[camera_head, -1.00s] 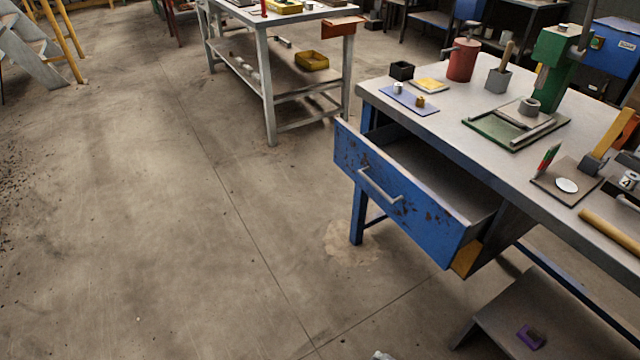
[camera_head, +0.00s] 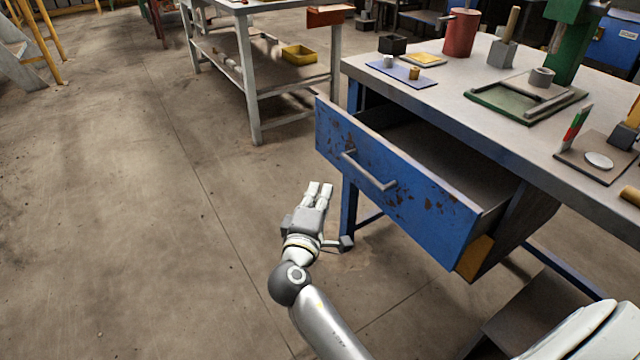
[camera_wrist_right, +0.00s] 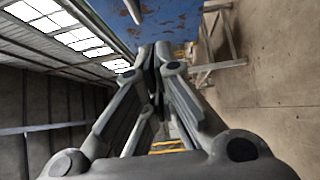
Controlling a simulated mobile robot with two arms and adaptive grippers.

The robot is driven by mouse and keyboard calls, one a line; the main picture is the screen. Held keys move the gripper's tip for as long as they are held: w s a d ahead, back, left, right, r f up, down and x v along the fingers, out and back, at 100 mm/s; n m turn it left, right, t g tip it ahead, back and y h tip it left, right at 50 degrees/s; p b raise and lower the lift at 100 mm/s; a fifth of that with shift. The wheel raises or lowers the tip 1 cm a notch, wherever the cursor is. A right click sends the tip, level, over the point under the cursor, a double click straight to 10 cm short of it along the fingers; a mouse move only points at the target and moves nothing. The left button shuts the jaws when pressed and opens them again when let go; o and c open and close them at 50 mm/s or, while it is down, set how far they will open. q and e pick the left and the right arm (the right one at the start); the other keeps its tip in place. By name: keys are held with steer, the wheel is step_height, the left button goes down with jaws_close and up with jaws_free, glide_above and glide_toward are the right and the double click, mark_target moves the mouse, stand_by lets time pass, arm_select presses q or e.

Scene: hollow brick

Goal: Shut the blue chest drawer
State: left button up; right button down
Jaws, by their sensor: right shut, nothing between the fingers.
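The blue chest drawer (camera_head: 400,195) is pulled well out from under the workbench. Its front is rusty blue with a grey bar handle (camera_head: 368,171). My right gripper (camera_head: 320,186) is shut and empty, in front of the drawer and left of the handle in the head view, not visibly touching it. In the right wrist view the shut fingers (camera_wrist_right: 155,55) point toward the blue drawer front (camera_wrist_right: 165,18), with part of the handle (camera_wrist_right: 136,8) at the top. My left gripper is not in view.
The workbench top (camera_head: 455,105) carries a red can (camera_head: 460,33), a green press (camera_head: 572,40) and small tools. A grey table (camera_head: 250,20) with a yellow tray (camera_head: 299,54) stands behind. The floor left of the drawer is clear.

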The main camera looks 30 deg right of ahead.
mark_target(351, 160)
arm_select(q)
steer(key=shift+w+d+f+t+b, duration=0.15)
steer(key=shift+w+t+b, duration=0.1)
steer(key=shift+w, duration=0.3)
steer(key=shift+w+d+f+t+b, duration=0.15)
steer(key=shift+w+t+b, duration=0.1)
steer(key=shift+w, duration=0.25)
arm_select(e)
steer(key=shift+s+d+x, duration=0.3)
steer(key=shift+d+x, duration=0.05)
steer(key=shift+x, duration=1.6)
steer(key=shift+s+d+x, duration=0.3)
steer(key=shift+d+x, duration=0.05)
steer(key=shift+x, duration=1.65)
steer(key=shift+s+d+x, duration=0.3)
steer(key=shift+d+x, duration=0.05)
steer(key=shift+x, duration=1.6)
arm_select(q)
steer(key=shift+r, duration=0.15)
